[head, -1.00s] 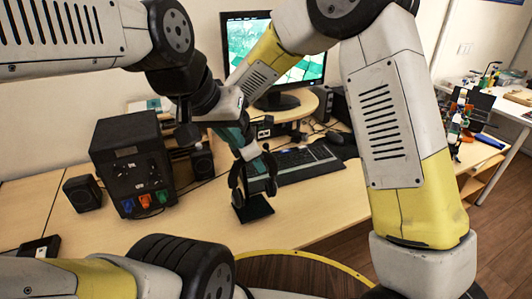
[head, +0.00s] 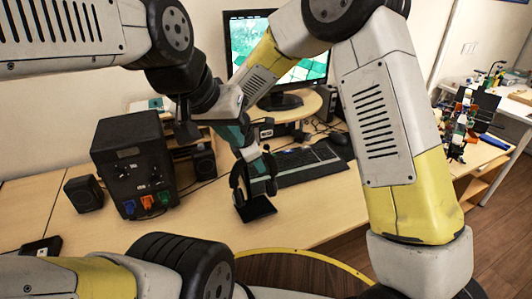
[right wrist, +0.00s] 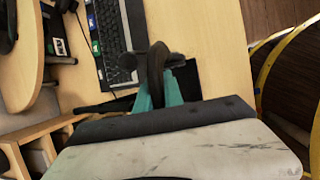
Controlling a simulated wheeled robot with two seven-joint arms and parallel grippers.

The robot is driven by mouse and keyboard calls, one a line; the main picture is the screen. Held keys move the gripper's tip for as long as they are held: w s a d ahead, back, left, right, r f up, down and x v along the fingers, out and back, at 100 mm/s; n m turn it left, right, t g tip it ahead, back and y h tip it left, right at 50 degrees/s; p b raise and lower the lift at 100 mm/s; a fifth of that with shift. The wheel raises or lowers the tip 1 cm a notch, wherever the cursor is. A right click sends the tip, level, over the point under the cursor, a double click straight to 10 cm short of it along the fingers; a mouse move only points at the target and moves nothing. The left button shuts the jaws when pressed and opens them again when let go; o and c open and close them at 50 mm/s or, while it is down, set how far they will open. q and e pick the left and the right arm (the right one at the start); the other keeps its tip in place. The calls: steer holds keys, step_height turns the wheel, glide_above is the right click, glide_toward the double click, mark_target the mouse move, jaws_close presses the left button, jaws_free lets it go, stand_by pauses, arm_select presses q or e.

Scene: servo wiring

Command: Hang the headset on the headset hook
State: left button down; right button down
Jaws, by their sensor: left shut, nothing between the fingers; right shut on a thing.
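The black headset (head: 237,184) is upright above the desk, over a stand with a flat black base (head: 256,208), which I take as the headset hook. My right gripper (head: 254,152), with teal fingers, is shut on the headset's headband from above. The right wrist view shows the band (right wrist: 157,68) between the teal fingers, with the base (right wrist: 187,80) beyond it. I cannot tell whether the band rests on the hook, as the upright is mostly hidden. My left gripper (head: 186,130) is dark, shut and empty, to the upper left of the headset, near the black box.
A black box with coloured sockets (head: 133,165) and small speakers (head: 83,193) stand left. A keyboard (head: 310,163) lies close right of the headset, with a monitor (head: 285,50) behind on a raised shelf. The desk's front (head: 310,215) is clear.

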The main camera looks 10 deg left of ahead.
steer(key=c, duration=1.4)
jaws_free()
steer(key=shift+o, duration=0.2)
